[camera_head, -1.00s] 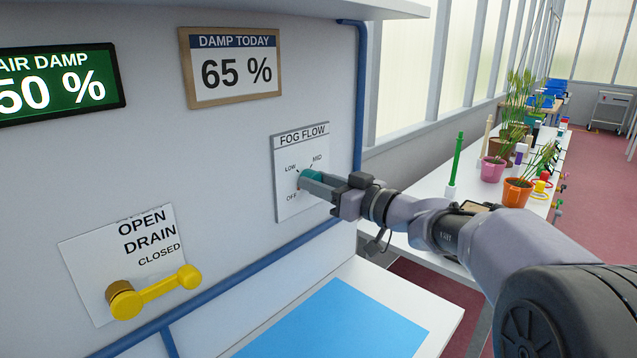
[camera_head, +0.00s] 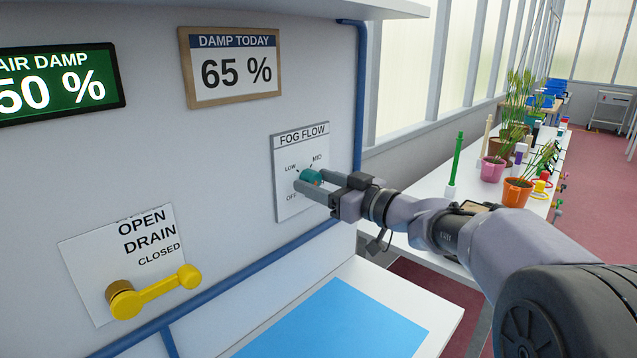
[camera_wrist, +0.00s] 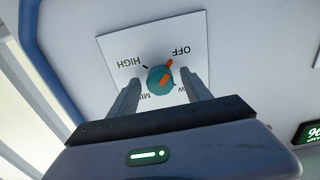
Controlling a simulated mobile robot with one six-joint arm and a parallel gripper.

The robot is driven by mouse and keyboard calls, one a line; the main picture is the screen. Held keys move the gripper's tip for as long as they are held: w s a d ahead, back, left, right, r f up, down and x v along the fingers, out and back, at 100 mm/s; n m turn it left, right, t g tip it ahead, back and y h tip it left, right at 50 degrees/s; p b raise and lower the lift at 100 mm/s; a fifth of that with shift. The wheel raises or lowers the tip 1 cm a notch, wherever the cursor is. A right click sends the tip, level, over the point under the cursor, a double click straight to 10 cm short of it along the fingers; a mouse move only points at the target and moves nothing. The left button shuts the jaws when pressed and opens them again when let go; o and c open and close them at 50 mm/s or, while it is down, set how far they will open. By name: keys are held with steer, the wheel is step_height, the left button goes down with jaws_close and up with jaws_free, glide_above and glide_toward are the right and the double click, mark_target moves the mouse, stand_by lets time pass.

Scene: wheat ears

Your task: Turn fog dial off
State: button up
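The fog dial is a round teal knob (camera_head: 311,177) on a white FOG FLOW plate (camera_head: 288,146). In the wrist view, the teal knob (camera_wrist: 157,82) has an orange pointer that points toward the OFF label at the upper right. The plate (camera_wrist: 115,45) shows upside down there, with HIGH at the upper left and LOW and MID partly hidden. My gripper (camera_head: 313,185) is at the knob. In the wrist view my gripper (camera_wrist: 162,90) is open, with one finger on each side of the knob and a gap beside it.
A yellow drain handle (camera_head: 160,290) is at the lower left of the wall. An AIR DAMP display (camera_head: 60,83) reads 50 % and a DAMP TODAY sign (camera_head: 231,68) reads 65 %. A blue pipe (camera_head: 270,258) runs below the plate. A blue mat (camera_head: 335,325) lies on the white bench.

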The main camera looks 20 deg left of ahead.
steer(key=p+v, duration=0.1)
steer(key=v, duration=1.6)
steer(key=shift+d, duration=0.2)
steer(key=shift+s, duration=0.2)
